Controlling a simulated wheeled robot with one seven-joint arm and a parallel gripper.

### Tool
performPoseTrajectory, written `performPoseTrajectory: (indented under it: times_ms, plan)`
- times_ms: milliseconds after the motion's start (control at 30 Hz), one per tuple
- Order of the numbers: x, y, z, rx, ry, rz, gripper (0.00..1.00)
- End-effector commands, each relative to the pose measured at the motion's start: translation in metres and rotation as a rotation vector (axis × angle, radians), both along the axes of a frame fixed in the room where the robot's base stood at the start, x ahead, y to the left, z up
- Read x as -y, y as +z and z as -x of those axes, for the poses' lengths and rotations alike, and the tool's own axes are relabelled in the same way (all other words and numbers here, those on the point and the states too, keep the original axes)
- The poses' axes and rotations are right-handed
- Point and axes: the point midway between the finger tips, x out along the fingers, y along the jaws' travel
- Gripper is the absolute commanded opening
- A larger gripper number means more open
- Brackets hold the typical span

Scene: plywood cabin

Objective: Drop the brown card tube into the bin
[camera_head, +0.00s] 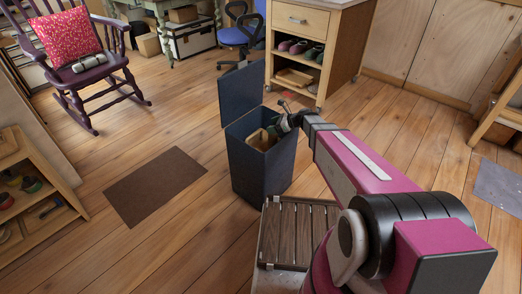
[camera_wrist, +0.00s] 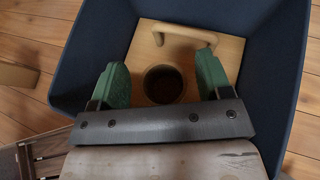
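The dark blue bin (camera_head: 262,172) stands on the floor with its lid (camera_head: 241,92) raised; its walls surround my gripper's view in the wrist view (camera_wrist: 75,65). My gripper (camera_wrist: 163,80) has green fingers spread apart over the bin's mouth, with nothing visibly pinched between them. Below and between the fingers is a round dark brown opening (camera_wrist: 164,86), which looks like the card tube seen end-on. It appears apart from both fingers. I cannot tell how deep it sits or what it rests on.
A light wooden piece with a handle (camera_wrist: 185,32) lies inside the bin, also visible in the head view (camera_head: 262,139). A slatted dark wood surface (camera_head: 298,232) is near my arm. A cabinet (camera_head: 304,28) stands behind. Floor is open around the brown mat (camera_head: 155,185).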

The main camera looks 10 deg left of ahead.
Motion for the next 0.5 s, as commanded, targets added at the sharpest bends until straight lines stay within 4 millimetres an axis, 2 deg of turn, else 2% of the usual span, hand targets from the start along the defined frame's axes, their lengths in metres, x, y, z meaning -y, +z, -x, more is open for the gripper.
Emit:
performPoseTrajectory:
  times_ms: [333, 500]
  plan:
    - [0.002, 0.001, 0.001, 0.000, 0.000, 0.000, 0.78]
    - [0.018, 0.010, 0.005, 0.000, -0.001, 0.000, 0.78]
